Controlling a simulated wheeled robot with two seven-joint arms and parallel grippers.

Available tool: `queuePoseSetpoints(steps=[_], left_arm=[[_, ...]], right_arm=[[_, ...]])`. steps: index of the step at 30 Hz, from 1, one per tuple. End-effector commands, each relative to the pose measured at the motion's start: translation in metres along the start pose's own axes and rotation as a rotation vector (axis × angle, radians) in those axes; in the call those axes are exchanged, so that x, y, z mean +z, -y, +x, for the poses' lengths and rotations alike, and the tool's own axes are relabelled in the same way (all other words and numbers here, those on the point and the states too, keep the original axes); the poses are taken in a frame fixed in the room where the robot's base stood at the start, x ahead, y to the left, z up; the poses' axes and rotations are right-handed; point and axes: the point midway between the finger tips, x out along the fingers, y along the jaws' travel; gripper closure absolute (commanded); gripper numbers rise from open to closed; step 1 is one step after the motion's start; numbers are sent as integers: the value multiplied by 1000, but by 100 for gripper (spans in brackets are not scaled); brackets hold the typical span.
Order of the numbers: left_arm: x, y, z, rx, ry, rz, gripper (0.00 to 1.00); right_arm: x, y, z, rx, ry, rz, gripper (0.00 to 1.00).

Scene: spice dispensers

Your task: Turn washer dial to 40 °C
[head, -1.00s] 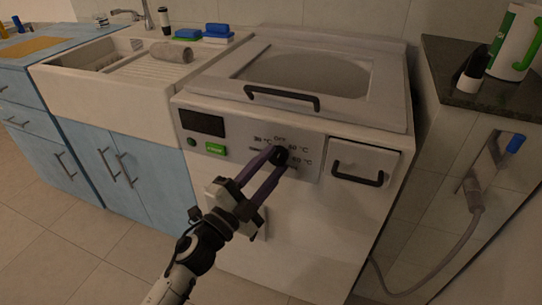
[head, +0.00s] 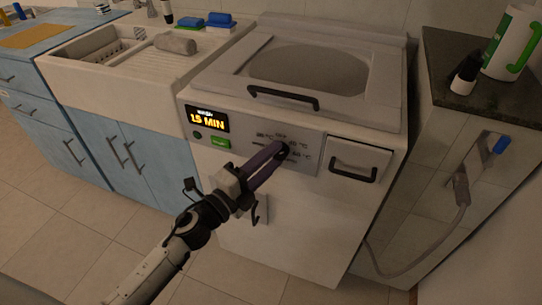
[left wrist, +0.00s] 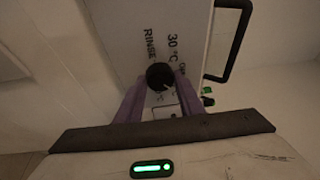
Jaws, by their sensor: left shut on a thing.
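The washer's dial (head: 284,150) is a small round black knob on the grey control panel of the white washer, with temperature labels around it. My left gripper (head: 281,153) is shut on the dial, its two purple fingers reaching in from the lower left. In the left wrist view, the dial (left wrist: 160,76) sits between the fingertips, with "30 °C" and "RINSE" printed close by. A small pale mark shows on the dial, but which label it points to I cannot tell. The display (head: 207,119) is lit and reads "15 MIN". My right gripper is not in view.
A green button (head: 219,142) lies left of the dial. A drawer with a black handle (head: 353,173) is to its right, and the lid handle (head: 284,98) is above. A sink (head: 110,65) stands at left. A dark counter (head: 450,85) and a hose (head: 461,185) are at right.

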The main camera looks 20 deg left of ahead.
Motion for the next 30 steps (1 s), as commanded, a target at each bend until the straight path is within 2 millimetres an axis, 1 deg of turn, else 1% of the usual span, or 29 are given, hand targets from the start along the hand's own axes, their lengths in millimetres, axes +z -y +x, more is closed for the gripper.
queuePoseSetpoints(steps=[8,9,12,20,23,26,30], left_arm=[[0,0,0,0,1,2,88],[0,0,0,0,1,2,62],[0,0,0,0,1,1,47],[0,0,0,0,0,0,47],[0,-1,-5,1,1,0,47],[0,-2,-17,2,0,0,47],[0,-3,-45,4,1,-1,47]], right_arm=[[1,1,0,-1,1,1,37],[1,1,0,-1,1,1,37],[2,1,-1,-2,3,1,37],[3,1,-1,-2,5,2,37],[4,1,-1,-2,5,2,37],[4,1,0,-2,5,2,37],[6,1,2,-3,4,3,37]])
